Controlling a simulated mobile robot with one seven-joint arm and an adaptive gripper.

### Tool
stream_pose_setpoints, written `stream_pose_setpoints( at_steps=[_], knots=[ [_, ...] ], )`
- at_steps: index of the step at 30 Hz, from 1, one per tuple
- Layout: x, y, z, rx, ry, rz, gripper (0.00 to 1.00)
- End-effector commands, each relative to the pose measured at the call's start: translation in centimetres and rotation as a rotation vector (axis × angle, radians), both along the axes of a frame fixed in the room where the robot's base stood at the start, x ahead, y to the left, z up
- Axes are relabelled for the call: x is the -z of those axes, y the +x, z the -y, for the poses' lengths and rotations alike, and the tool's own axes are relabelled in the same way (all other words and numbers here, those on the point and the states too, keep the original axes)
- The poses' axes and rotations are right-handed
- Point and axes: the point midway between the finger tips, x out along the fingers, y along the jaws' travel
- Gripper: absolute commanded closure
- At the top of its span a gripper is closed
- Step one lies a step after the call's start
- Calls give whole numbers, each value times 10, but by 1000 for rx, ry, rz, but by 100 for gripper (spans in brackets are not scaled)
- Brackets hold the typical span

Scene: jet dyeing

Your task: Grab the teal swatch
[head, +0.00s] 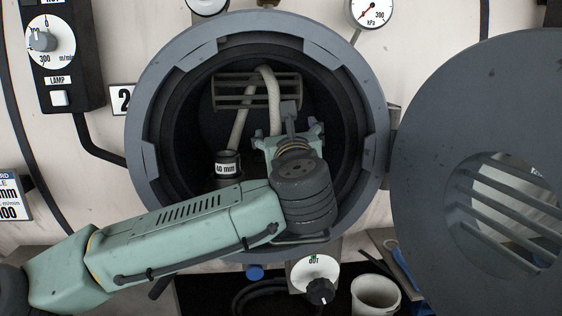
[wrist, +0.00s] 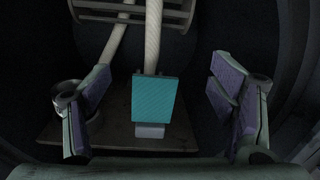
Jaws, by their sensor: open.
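The teal swatch (wrist: 153,98) shows in the wrist view as a flat teal rectangle standing near the middle, in front of a pale rope and above a small grey block (wrist: 150,131). In the head view my gripper (head: 290,140) reaches inside the round vessel opening, and my arm hides the swatch there.
A pale rope (head: 240,125) hangs over a slatted rack (head: 230,98) behind. The open door (head: 430,130) is at right.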

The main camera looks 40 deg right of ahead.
Motion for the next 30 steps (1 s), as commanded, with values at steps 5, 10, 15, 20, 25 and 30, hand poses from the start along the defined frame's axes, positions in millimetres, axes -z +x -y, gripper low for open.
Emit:
stream_pose_setpoints(
  at_steps=[5, 10, 15, 20, 25, 30],
  knots=[
    [24, 4, 4, -50, 127, 27, 22],
    [59, 4, 4, -50, 130, 26, 22],
    [93, 4, 4, -49, 126, 26, 22],
    [93, 21, 14, -51, 122, 25, 22],
    [94, 30, 19, -50, 121, 26, 22],
    [92, 51, 32, -50, 121, 26, 22]
  ],
)
